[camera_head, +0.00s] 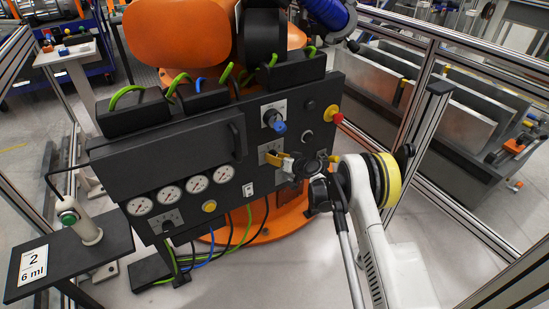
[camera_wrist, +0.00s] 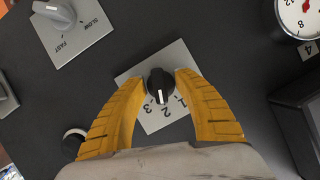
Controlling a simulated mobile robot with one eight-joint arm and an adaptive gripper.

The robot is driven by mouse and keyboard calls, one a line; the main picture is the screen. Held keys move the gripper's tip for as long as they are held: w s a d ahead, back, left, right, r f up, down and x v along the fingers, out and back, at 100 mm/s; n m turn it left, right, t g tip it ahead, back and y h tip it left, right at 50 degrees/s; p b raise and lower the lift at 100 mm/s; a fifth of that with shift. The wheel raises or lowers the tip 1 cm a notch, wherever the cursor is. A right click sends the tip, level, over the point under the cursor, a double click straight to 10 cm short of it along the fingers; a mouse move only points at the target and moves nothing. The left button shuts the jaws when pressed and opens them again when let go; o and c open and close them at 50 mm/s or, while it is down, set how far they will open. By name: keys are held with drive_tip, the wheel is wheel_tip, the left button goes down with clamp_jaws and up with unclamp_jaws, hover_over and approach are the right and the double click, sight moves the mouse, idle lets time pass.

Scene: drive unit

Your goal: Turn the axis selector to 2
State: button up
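The axis selector is a round black knob (camera_wrist: 160,85) with a white mark, on a light grey plate (camera_wrist: 133,78) marked 1, 2 and 3. In the wrist view the white mark is at the knob's lower edge, near the 2 and 3; I cannot tell exactly which number it points to. My gripper (camera_wrist: 161,75) has its yellow fingers either side of the knob, with a narrow gap showing at each side. In the head view my gripper (camera_head: 283,160) is in front of the selector plate (camera_head: 267,149), and hides the knob.
A SLOW/FAST dial (camera_wrist: 54,12) and a small round knob (camera_wrist: 74,138) lie near in the wrist view. A gauge (camera_wrist: 298,15) is at its upper right. In the head view a red button (camera_head: 335,117) sticks out on the panel's right edge. Metal fence posts (camera_head: 424,120) stand right.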

drive_tip(key=v, duration=1.2)
idle(0.3)
